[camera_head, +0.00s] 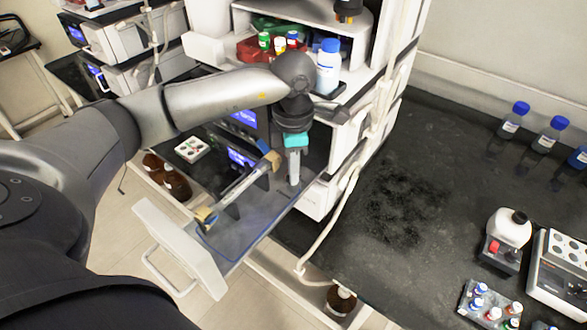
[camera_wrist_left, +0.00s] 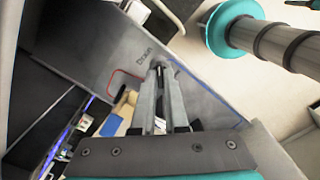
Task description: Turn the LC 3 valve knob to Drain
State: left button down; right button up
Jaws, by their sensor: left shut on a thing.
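My left gripper (camera_head: 293,182) reaches down to the front of the instrument stack (camera_head: 318,195), beside the open drawer. In the left wrist view its two fingers (camera_wrist_left: 160,72) converge and are shut on a small dark part, the valve knob (camera_wrist_left: 159,66), which is mostly hidden between the tips. The word "Drain" (camera_wrist_left: 145,55) is printed on the grey panel (camera_wrist_left: 105,55) just beyond the fingertips. A red outline is printed to the left of them. Which way the knob points cannot be told.
The clear drawer with a white front (camera_head: 180,245) stands pulled out below my left arm, with a column (camera_head: 238,187) in it. A blue-capped bottle (camera_head: 328,68) stands on a shelf above. The dark bench (camera_head: 390,200) at right holds bottles and vial racks; its middle is clear.

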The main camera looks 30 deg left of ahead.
pick_arm(q)
jog(key=shift+a+r, duration=0.1)
dwell(0.4)
jog(key=c, duration=0.9)
grip_release()
jog(key=shift+c, duration=0.2)
notch_tip(320, 180, up, 15)
jog(key=shift+p, duration=0.3)
jog(key=shift+s, duration=0.1)
